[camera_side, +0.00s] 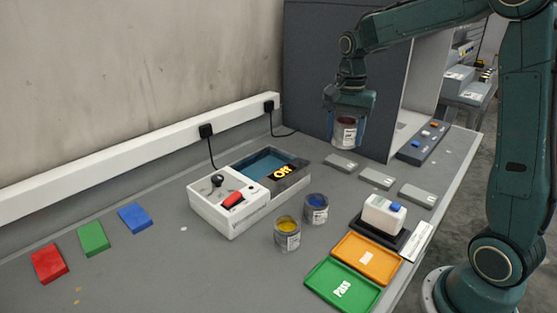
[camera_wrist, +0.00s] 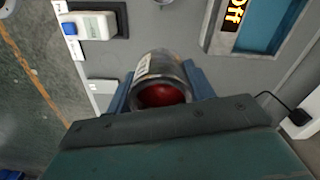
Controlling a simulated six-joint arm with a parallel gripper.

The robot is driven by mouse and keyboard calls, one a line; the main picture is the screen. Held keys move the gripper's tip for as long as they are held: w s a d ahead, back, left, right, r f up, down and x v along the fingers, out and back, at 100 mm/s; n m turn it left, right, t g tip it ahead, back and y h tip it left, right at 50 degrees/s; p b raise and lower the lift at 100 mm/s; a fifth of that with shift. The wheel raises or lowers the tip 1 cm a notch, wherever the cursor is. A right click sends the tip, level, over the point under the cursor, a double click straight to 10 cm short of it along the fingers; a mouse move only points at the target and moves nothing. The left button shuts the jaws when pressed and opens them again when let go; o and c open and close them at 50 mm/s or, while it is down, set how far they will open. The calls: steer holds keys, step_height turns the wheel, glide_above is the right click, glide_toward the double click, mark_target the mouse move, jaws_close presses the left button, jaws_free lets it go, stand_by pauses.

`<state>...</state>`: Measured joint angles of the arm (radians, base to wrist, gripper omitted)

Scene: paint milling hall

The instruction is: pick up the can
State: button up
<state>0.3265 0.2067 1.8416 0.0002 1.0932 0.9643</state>
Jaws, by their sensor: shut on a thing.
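A metal can with a white label and dark red inside (camera_side: 345,133) is held upright between the blue fingers of my gripper (camera_side: 346,122). It hangs above the back part of the grey bench, clear of the surface. In the wrist view the can (camera_wrist: 160,80) sits between both fingers, its open top with red paint facing the camera. My gripper (camera_wrist: 160,92) is shut on it. A can of yellow paint (camera_side: 288,235) and a can of blue paint (camera_side: 316,210) stand on the bench, apart from my gripper.
A white control box (camera_side: 225,212) adjoins a blue-floored basin (camera_side: 262,163) marked "Off". Grey plates (camera_side: 376,178) lie below right of the held can. A white device (camera_side: 383,214), an orange tray (camera_side: 345,252) and a green "Pass" tray (camera_side: 318,283) line the front. A dark panel (camera_side: 315,60) stands behind.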

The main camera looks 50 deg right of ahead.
steer(key=shift+r, duration=1)
steer(key=shift+w, duration=0.1)
steer(key=shift+w+a+f, duration=0.1)
steer(key=shift+w+a, duration=0.05)
steer(key=shift+w, duration=0.35)
steer(key=w+a+f, duration=0.4)
steer(key=w+a, duration=0.2)
steer(key=w, duration=0.3)
steer(key=w+a+f, duration=0.3)
steer(key=w+a, duration=0.3)
steer(key=w, duration=0.4)
steer(key=shift+w+f, duration=0.25)
steer(key=shift+f, duration=0.15)
steer(key=shift+a+f, duration=0.1)
steer(key=shift+f, duration=3.25)
steer(key=shift+f, duration=0.65)
